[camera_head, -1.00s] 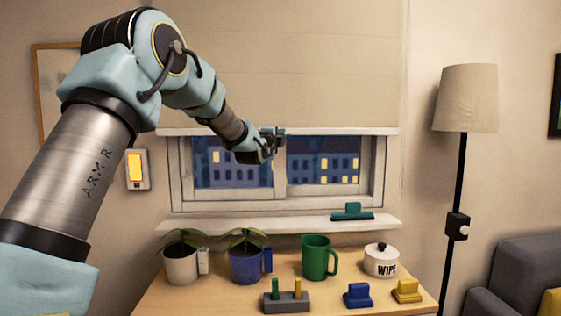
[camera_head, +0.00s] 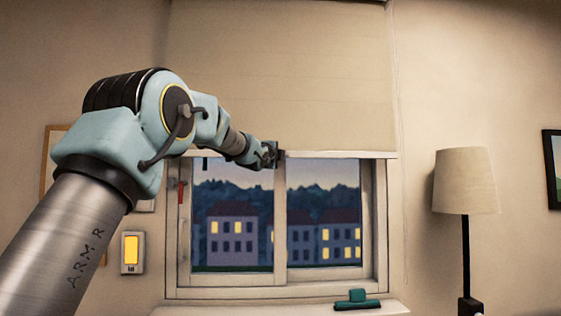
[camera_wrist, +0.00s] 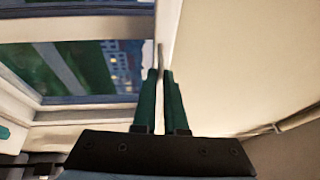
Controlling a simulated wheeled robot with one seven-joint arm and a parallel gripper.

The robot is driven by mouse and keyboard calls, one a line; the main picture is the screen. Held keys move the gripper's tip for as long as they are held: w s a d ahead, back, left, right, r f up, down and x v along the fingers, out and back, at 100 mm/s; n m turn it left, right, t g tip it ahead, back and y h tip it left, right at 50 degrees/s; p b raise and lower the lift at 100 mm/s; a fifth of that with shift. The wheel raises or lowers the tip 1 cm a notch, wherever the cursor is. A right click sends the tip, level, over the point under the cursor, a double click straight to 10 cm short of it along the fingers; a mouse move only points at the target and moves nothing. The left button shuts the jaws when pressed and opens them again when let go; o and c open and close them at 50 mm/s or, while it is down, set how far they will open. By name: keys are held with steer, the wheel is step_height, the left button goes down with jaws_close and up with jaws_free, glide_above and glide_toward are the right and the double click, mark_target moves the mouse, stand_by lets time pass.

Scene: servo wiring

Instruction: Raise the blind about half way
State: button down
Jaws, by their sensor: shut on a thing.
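The beige blind (camera_head: 300,85) covers the upper part of the window, and its pale bottom bar (camera_head: 340,154) hangs level across the top of the visible glass. The window (camera_head: 240,230) shows below it, with houses and hills outside. My gripper (camera_head: 270,153) is at the middle of the bottom bar. In the wrist view, the green fingers (camera_wrist: 162,75) are shut on the bottom bar's edge, with the blind cloth (camera_wrist: 245,55) to the right and the glass to the left. The exact grip is small and partly hidden by the fingers.
A teal squeegee-like tool (camera_head: 357,300) rests on the sill. A red handle (camera_head: 181,190) is on the window's left frame. A lit yellow switch (camera_head: 132,253) is on the wall at left, and a floor lamp (camera_head: 465,182) stands at right.

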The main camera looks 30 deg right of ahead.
steer(key=c, duration=1)
jaws_free()
steer(key=shift+o, duration=0.2)
steer(key=b+v, duration=0.5)
steer(key=v, duration=0.5)
steer(key=shift+s+a+b, duration=0.25)
steer(key=shift+b, duration=0.1)
